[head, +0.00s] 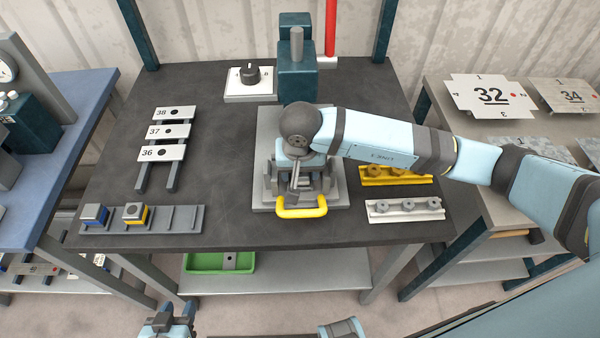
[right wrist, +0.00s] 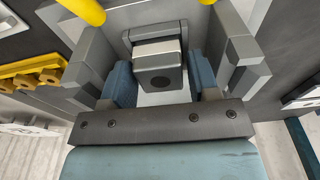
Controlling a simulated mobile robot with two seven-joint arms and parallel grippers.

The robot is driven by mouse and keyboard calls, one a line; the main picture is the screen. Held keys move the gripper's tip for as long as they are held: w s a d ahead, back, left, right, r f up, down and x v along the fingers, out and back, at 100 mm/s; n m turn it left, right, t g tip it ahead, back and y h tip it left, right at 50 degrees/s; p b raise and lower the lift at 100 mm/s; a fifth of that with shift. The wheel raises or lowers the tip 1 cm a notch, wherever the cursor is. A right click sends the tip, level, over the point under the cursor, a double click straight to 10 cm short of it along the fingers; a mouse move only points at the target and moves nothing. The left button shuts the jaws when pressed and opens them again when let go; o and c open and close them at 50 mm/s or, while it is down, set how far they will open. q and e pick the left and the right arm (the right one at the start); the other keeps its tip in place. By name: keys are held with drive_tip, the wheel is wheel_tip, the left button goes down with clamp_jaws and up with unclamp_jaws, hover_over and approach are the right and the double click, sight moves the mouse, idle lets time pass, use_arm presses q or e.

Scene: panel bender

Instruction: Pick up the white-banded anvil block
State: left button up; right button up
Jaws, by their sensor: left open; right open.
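The white-banded anvil block (right wrist: 160,66), a dark grey block with a hole and a pale band, sits in the bender (head: 258,190) in the right wrist view. My right gripper (right wrist: 158,82) is open, with one blue finger on each side of the block. I cannot tell whether the fingers touch it. In the head view my right wrist and arm cover the block and most of that gripper. A blue-banded block (head: 94,215) and a yellow-banded block (head: 135,214) stand in a grey rack at the left. My left gripper (head: 168,318) is open and empty, below the table's front edge.
The bender's yellow handle (head: 302,211) is in front of my right gripper. A yellow rail (head: 397,180) and a white rail (head: 405,216) lie to its right. Numbered plates (head: 162,153) lie on the left, with a dial box (head: 250,90) behind. Bare table separates them from the bender.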

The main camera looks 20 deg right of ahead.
drive_tip(key=shift+f, duration=0.25)
drive_tip(key=c, duration=0.9)
drive_tip(key=shift+r, duration=0.15)
